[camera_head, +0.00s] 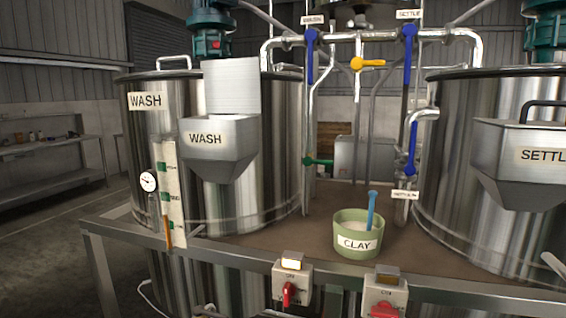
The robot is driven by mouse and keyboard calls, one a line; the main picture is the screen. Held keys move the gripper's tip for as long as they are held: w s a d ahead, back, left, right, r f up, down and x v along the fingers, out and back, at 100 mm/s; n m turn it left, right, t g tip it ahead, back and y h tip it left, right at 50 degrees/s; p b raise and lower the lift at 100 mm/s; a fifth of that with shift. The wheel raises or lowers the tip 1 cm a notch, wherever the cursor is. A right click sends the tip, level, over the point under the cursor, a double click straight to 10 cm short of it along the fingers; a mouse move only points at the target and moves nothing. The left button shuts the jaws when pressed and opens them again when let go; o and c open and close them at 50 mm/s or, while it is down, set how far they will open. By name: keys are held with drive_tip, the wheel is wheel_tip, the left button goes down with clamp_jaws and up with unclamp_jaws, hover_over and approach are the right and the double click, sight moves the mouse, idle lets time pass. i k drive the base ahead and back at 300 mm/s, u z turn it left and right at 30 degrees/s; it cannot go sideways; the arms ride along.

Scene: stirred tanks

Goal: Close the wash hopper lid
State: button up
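The wash hopper (216,150) is a grey metal box with a tapered bottom and a "WASH" label, on the front of the left tank. Its lid (231,86) is a flat pale metal plate that stands upright at the hopper's back edge, so the hopper is open. The hopper's inside is hidden from this low angle. My gripper is not in view, and nothing touches the lid.
The wash tank (279,140) stands behind the hopper, with a gauge (149,181) and level strip (172,195) to its left. A green clay tub (358,238) with a blue handle stands on the bench. Pipes with blue valve levers (407,55) rise at centre. The settle hopper (528,160) is at right.

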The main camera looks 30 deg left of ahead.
sight(232, 86)
drive_tip(key=u, duration=0.8)
drive_tip(key=i, duration=0.4)
drive_tip(key=u, duration=0.85)
